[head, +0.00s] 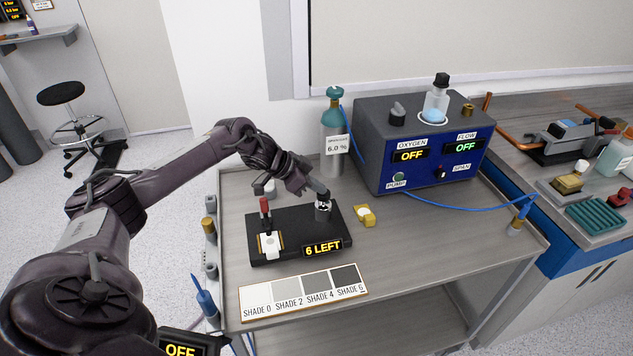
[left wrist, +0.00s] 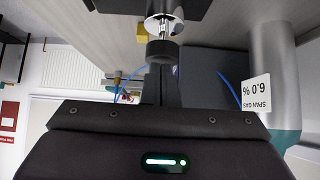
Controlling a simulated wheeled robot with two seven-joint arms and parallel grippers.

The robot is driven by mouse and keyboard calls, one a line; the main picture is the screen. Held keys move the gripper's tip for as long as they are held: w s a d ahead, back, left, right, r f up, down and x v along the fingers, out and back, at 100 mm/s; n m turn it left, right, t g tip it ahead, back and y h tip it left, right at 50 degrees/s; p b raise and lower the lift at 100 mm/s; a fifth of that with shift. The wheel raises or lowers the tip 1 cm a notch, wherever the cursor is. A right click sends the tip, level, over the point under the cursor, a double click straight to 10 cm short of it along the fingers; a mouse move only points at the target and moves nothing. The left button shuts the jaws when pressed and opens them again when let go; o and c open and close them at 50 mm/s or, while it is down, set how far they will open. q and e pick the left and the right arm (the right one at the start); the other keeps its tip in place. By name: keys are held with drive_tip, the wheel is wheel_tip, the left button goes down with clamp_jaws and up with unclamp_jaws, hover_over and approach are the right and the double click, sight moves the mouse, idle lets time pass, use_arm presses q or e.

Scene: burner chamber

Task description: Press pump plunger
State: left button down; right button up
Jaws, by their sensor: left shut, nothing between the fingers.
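The hand pump stands at the back right of a black base (head: 290,252) marked "6 LEFT" on the cart. Its short grey cylinder (head: 324,214) is upright. In the left wrist view, a bright metal collar and rod (left wrist: 164,22) lead to the black plunger knob (left wrist: 162,50). My left gripper (head: 320,192) is shut and empty, pointing down right over the pump. Its dark fingers (left wrist: 162,82) line up with the knob; whether they touch it I cannot tell. My right gripper is not in view.
A white sample holder with a red-topped post (head: 265,207) sits at the base's left. A shade card (head: 303,291) lies in front. A yellow piece (head: 364,216) is just right. The blue analyzer (head: 425,150) and gas cylinder (head: 333,135) stand behind. The cart's right front is clear.

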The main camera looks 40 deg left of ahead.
use_arm(q)
wheel_tip(320, 180, down, 2)
drive_tip(key=shift+s+f, duration=0.1)
drive_tip(key=shift+f, duration=0.15)
drive_tip(key=shift+s, duration=0.1)
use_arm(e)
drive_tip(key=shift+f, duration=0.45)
